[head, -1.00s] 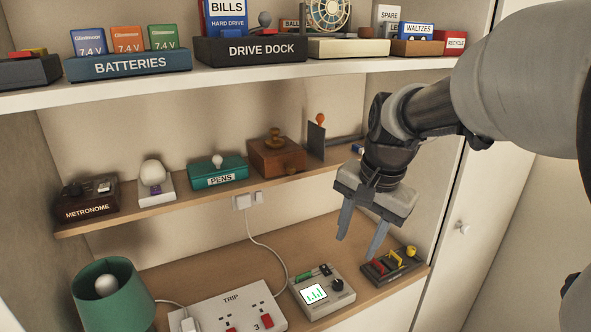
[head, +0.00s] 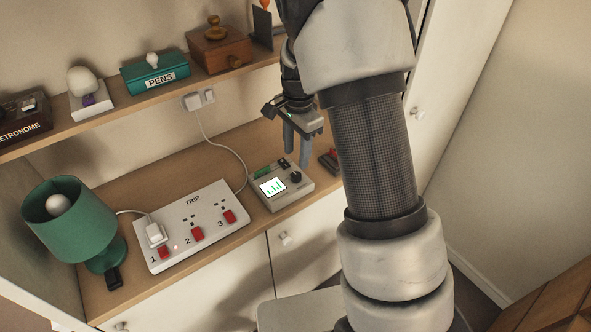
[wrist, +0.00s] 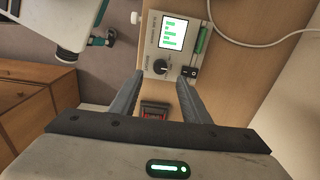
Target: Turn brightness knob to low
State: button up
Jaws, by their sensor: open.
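The brightness knob (head: 295,177) is a small round black dial on the right part of a pale grey box (head: 277,204) with a lit screen (head: 271,187) showing green bars. In the wrist view the knob (wrist: 160,67) carries a light pointer mark, beside small lettering. My gripper (head: 298,150) is open and empty, fingers pointing down, just behind the knob in the head view. In the wrist view my gripper (wrist: 159,80) has its fingertips spread to either side just below the knob. I cannot tell their height above the box; no contact shows.
A white TRIP power strip (head: 190,213) with red switches stands left of the box, and a green lamp (head: 70,216) further left. A white cable (head: 240,155) runs behind the box. A dark red item (head: 330,160) sits right, partly hidden by my arm. A shelf (head: 150,95) hangs above.

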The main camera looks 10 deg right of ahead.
aim_at(296, 175)
jog(key=f, duration=0.8)
jog(key=shift+w, duration=0.2)
jog(key=shift+c, duration=0.5)
jog(key=c, duration=0.9)
jog(key=shift+c, duration=0.4)
jog(key=shift+n, duration=0.3)
jog(key=n+b, duration=0.3)
jog(key=n, duration=0.1)
jog(key=shift+d+n+b, duration=0.1)
jog(key=shift+n+b, duration=0.65)
jog(key=shift+n, duration=1.95)
jog(key=shift+r, duration=0.1)
